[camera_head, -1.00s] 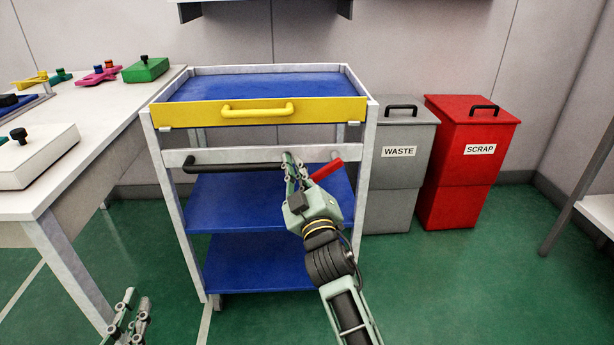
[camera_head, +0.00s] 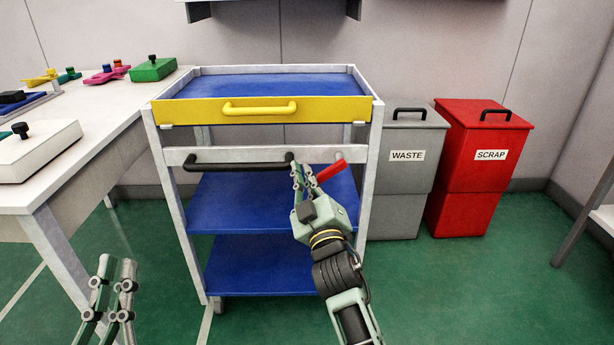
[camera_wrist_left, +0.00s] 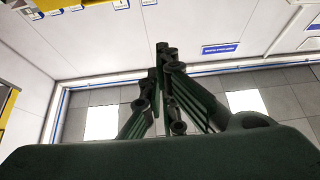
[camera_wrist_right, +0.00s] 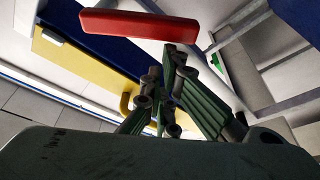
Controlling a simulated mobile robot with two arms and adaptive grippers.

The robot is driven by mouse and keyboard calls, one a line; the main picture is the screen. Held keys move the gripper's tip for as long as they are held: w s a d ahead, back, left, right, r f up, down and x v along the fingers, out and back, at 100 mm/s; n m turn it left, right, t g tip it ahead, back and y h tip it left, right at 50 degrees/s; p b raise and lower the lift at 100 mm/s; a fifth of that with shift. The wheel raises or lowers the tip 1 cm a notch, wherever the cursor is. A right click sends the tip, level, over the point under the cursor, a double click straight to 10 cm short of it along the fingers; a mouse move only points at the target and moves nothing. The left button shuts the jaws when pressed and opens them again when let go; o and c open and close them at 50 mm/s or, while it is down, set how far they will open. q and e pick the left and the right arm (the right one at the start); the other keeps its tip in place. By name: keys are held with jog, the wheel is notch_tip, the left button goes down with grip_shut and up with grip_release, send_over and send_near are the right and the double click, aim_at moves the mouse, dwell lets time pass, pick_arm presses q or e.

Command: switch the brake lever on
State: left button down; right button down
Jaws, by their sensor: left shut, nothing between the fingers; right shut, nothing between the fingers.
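The red brake lever (camera_head: 331,170) is on the trolley's front crossbar, right of the black handle, and tilts up to the right. My right gripper (camera_head: 299,167) is shut and empty, just left of the lever's lower end; whether they touch I cannot tell. In the right wrist view the lever (camera_wrist_right: 138,24) lies across the top, beyond the shut fingertips (camera_wrist_right: 170,62). My left gripper (camera_head: 117,268) is shut and empty at the lower left, in front of the trolley. It also shows in the left wrist view (camera_wrist_left: 163,60), pointing away from the lever.
The trolley (camera_head: 169,215) has a yellow drawer front (camera_head: 215,112) and a black handle (camera_head: 235,166). A white table (camera_head: 105,120) with several parts stands left. The grey waste bin (camera_head: 412,200) and red scrap bin (camera_head: 480,160) stand right. Green floor in front is free.

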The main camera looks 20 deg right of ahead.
pick_arm(q)
jog(key=shift+w+f, duration=0.1)
